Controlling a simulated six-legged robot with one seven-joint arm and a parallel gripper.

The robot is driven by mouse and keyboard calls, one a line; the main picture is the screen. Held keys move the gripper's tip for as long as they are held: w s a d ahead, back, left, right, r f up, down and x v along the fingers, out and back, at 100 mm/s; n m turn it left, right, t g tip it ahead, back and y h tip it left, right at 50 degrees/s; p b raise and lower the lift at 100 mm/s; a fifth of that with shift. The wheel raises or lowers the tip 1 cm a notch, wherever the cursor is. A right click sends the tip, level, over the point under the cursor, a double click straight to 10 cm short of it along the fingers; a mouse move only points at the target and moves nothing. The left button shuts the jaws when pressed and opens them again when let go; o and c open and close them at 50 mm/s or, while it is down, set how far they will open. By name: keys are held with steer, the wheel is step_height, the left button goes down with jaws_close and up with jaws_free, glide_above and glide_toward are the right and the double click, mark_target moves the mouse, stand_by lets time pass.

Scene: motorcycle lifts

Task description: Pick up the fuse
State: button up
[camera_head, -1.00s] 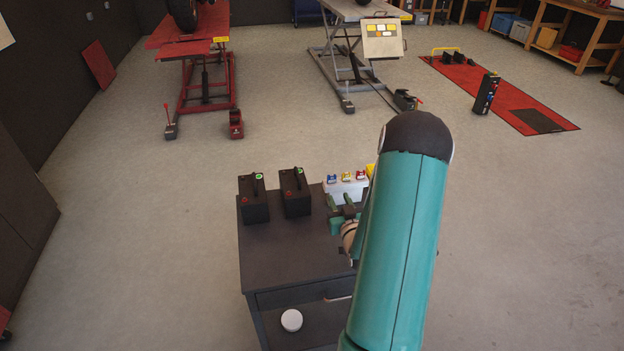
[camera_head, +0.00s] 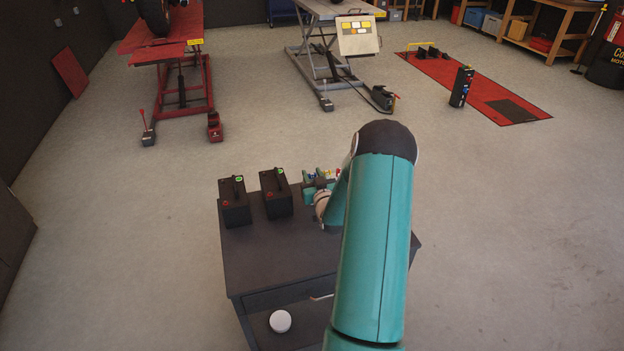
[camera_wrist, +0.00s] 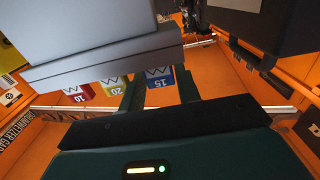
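Three fuses stick out of a pale holder (camera_wrist: 105,55) in the wrist view: a red one marked 10 (camera_wrist: 77,93), a yellow one marked 20 (camera_wrist: 115,87) and a blue one marked 15 (camera_wrist: 158,77). My gripper (camera_wrist: 160,92) is open, its two fingers on either side of the blue fuse. I cannot tell whether either finger touches it. In the head view my gripper (camera_head: 318,180) is over the holder at the back of the dark cart (camera_head: 275,255), and my arm and gripper hide most of the holder.
Two black batteries (camera_head: 234,204) (camera_head: 276,195) with handles stand left of my gripper on the cart. A white round object (camera_head: 280,321) sits on the cart's lower shelf. Motorcycle lifts (camera_head: 180,85) (camera_head: 335,60) stand farther back. The floor around the cart is clear.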

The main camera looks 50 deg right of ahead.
steer(key=shift+x, duration=0.95)
steer(key=c, duration=0.6)
steer(key=shift+r, duration=1.45)
steer(key=s+a+r, duration=0.6)
steer(key=s+r, duration=0.4)
steer(key=s, duration=0.2)
steer(key=shift+s, duration=0.35)
steer(key=shift+a, duration=0.1)
